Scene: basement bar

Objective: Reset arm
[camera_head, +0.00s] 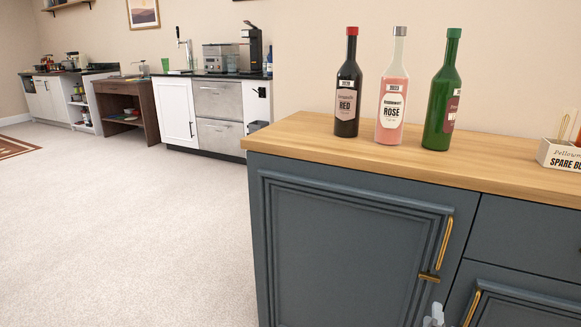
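My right gripper (434,317) shows only as a small pale grey tip at the bottom edge, in front of the blue-grey cabinet (345,250) and below its door handle (445,243). Most of it is cut off by the frame, so I cannot tell if it is open or shut. I see nothing held in the part that shows. My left gripper is not in view.
A red wine bottle (347,90), a rosé bottle (393,95) and a green bottle (442,98) stand upright on the wooden counter (300,134). A white box (561,155) sits at the right. Open carpet (120,230) lies left of the cabinet; more counters line the back wall.

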